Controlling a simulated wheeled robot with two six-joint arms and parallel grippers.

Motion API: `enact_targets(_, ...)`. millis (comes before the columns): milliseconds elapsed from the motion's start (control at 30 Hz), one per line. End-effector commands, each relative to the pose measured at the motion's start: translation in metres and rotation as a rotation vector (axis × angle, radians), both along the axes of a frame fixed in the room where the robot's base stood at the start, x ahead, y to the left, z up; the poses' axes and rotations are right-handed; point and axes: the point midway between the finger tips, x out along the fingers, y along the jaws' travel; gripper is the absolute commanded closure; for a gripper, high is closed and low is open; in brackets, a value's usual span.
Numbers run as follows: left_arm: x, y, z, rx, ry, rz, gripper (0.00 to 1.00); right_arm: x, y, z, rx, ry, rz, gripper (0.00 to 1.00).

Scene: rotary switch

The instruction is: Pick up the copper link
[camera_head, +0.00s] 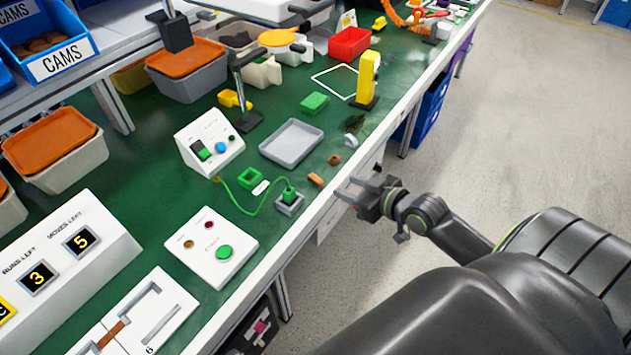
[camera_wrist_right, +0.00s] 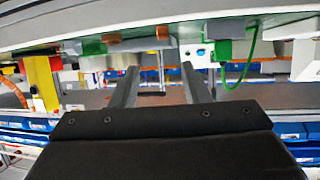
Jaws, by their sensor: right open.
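A small copper-orange piece (camera_head: 315,180), which looks like the copper link, lies on the green bench top near its front edge. An orange piece (camera_wrist_right: 162,32) shows at the edge in the wrist view, above and between the fingers. A flat copper-brown strip (camera_head: 113,335) also lies in a white slotted panel (camera_head: 160,305) at the lower left. My right gripper (camera_head: 357,187) is open and empty, just off the bench edge and to the right of the orange piece. Its two fingers (camera_wrist_right: 158,88) are spread apart in the wrist view. My left gripper is not in view.
Beside the orange piece are a green plug with cable in a grey socket (camera_head: 290,203), a small brownish round part (camera_head: 335,159) and a grey tray (camera_head: 291,144). A button box (camera_head: 210,245) stands further left.

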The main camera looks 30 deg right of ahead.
Motion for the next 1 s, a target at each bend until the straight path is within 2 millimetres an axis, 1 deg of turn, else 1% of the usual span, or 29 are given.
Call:
enact_targets(33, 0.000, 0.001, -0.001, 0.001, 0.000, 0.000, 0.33, 0.011, 0.002, -0.004, 0.004, -0.003, -0.003, 0.58)
enact_targets(100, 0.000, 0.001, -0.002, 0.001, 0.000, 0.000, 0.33, 0.023, 0.006, -0.009, 0.004, -0.002, -0.002, 0.58)
enact_targets(300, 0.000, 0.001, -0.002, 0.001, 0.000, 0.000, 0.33, 0.052, 0.011, -0.022, 0.000, -0.001, -0.002, 0.58)
enact_targets(567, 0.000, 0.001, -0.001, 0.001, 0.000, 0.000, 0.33, 0.066, 0.016, -0.028, 0.001, 0.001, -0.002, 0.58)
enact_targets(767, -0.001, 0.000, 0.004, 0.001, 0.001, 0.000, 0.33, 0.090, 0.027, -0.038, 0.004, 0.001, -0.002, 0.58)
enact_targets(833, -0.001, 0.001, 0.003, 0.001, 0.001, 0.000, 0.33, 0.098, 0.028, -0.042, 0.002, -0.001, -0.002, 0.58)
enact_targets(1000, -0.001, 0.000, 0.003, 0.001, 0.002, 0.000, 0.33, 0.107, 0.030, -0.047, -0.001, 0.000, -0.002, 0.58)
